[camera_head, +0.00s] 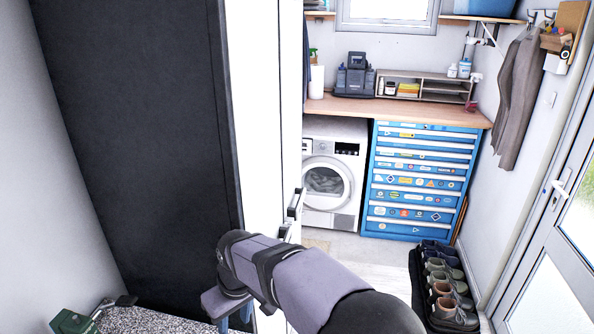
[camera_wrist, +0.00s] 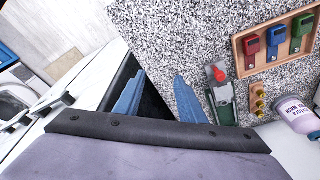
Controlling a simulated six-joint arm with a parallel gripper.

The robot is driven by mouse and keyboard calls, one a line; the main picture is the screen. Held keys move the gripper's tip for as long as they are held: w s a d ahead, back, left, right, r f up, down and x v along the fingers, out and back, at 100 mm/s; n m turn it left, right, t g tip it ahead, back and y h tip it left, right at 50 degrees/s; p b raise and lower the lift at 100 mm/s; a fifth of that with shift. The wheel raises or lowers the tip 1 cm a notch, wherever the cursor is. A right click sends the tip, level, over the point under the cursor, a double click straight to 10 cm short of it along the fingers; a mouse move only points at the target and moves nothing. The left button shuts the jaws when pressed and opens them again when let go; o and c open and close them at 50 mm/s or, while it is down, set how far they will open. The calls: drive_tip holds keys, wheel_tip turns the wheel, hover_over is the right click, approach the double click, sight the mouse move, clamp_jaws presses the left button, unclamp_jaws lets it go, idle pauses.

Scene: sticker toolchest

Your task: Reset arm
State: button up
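My gripper (camera_wrist: 157,90) shows in the wrist view with its two blue fingers spread apart and nothing between them. The fingers appear in front of a speckled grey counter (camera_wrist: 205,48) and a dark gap beside a white cabinet; their height above the counter is unclear. In the head view my purple-grey arm reaches from the bottom centre to the left, across the front of the white cabinet (camera_head: 262,110). Only a bit of the blue fingers shows below the wrist there, and the fingertips are hard to make out.
On the counter are a wooden tray (camera_wrist: 240,63) holding red, blue and green items, a green item with a red knob (camera_wrist: 219,74), and a tilted labelled container (camera_wrist: 297,113). A blue drawer chest (camera_head: 418,165), dryer (camera_head: 332,183) and shoe tray (camera_head: 418,290) stand farther off.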

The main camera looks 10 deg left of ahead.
drive_tip(key=d+m+h, duration=0.1)
drive_tip(key=d+m, duration=0.5)
drive_tip(key=d, duration=1.8)
drive_tip(key=s+d+f+m, duration=0.2)
drive_tip(key=s+d, duration=0.4)
drive_tip(key=d, duration=0.1)
drive_tip(key=s+d+f+m+g+h, duration=0.1)
drive_tip(key=s+d+f+m, duration=0.1)
drive_tip(key=s+d, duration=0.5)
drive_tip(key=shift+d+m, duration=0.4)
drive_tip(key=shift+m, duration=0.1)
